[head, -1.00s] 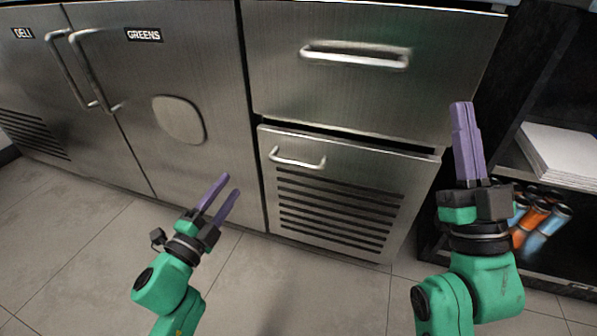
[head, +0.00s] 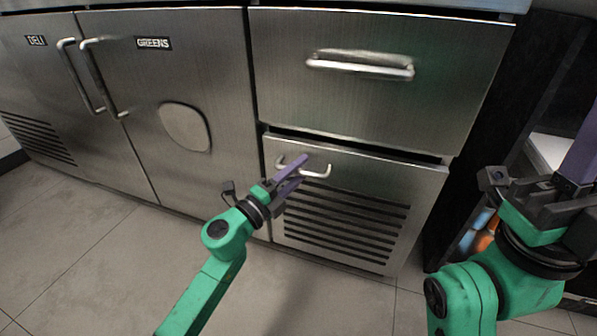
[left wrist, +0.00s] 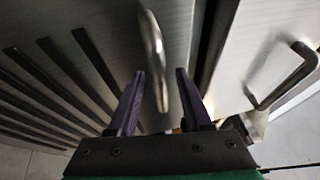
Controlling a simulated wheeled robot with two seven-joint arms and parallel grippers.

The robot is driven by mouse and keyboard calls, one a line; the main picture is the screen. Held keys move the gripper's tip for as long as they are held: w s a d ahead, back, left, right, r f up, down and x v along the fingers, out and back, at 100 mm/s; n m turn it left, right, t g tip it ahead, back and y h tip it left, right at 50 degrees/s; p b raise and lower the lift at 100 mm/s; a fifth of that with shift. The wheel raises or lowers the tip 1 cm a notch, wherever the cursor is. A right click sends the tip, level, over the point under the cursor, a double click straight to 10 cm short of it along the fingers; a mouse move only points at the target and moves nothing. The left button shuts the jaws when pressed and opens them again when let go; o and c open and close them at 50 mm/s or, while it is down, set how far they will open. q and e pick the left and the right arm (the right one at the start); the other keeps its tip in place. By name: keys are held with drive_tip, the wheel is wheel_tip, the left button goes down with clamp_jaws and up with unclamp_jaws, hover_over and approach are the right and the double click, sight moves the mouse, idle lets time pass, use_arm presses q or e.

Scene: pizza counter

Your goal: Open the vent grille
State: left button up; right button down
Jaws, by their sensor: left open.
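The vent grille (head: 400,180) is a steel panel with dark slots, low in the counter under a drawer. It looks shut, with a dark gap along its top edge. Its curved bar handle (head: 322,175) is near the top left of the panel. My left gripper (head: 302,160) is at this handle and its fingers hide part of the bar. In the left wrist view the handle (left wrist: 152,50) runs between the two open purple fingers, with space visible beside it. I cannot tell whether they touch it. My right gripper (head: 582,150) is at the right edge, partly cut off.
The drawer (head: 400,105) above has its own handle (head: 360,68). The greens door (head: 170,75) and deli door (head: 40,75) are to the left. A dark open shelf (head: 545,75) stands at the right. The tiled floor in front is clear.

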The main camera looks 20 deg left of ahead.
use_arm(q)
clamp_jaws()
idle(1.4)
